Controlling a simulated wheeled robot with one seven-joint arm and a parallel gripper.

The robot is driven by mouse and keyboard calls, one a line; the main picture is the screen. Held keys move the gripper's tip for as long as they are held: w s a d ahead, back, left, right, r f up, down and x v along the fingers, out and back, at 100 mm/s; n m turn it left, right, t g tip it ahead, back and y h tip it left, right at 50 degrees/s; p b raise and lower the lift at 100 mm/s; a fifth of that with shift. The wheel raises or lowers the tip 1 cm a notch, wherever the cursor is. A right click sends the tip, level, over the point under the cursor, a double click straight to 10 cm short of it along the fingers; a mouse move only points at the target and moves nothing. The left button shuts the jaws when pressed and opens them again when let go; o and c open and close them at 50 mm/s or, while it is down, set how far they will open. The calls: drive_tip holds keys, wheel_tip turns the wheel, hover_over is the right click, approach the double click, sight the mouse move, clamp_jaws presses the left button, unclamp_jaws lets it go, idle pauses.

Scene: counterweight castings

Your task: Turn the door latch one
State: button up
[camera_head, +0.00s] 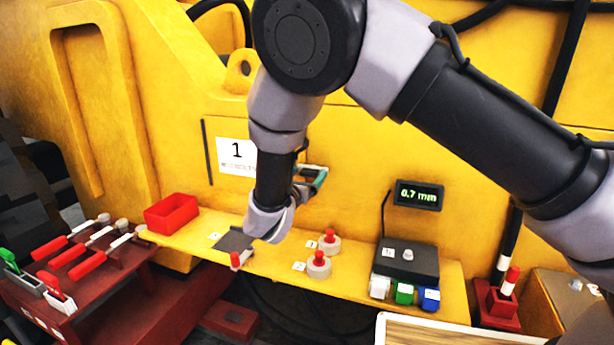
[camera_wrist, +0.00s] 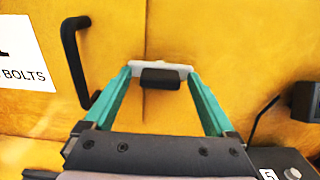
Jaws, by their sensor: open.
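Door one is the yellow panel with the white "1" sign (camera_head: 237,157); the sign's edge also shows in the wrist view (camera_wrist: 22,55). The door latch (camera_wrist: 160,78), a black horizontal bar on a pale plate, sits at the door's vertical seam. My gripper (camera_head: 312,178) is in front of the door and hides the latch in the head view. In the wrist view, its teal fingers (camera_wrist: 160,84) are open, one on each side of the latch. I cannot tell whether they touch it. A black door handle (camera_wrist: 75,58) is left of the latch.
Below is a yellow ledge (camera_head: 205,228) with a red bin (camera_head: 171,213), red-topped knobs (camera_head: 329,241) and a black button box (camera_head: 408,262). A "0.7 mm" display (camera_head: 418,195) is to the right. Red-handled levers (camera_head: 70,255) stand at the left.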

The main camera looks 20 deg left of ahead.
drive_tip(key=c, duration=1.4)
drive_tip(key=shift+m, duration=0.4)
drive_tip(key=m, duration=0.3)
drive_tip(key=shift+m, duration=0.4)
drive_tip(key=m, duration=0.4)
drive_tip(key=shift+d+m, duration=0.1)
drive_tip(key=shift+m, duration=0.2)
drive_tip(key=m, duration=0.4)
drive_tip(key=shift+f, duration=0.1)
drive_tip(key=m, duration=0.4)
drive_tip(key=shift+m, duration=0.3)
drive_tip(key=shift+o, duration=0.2)
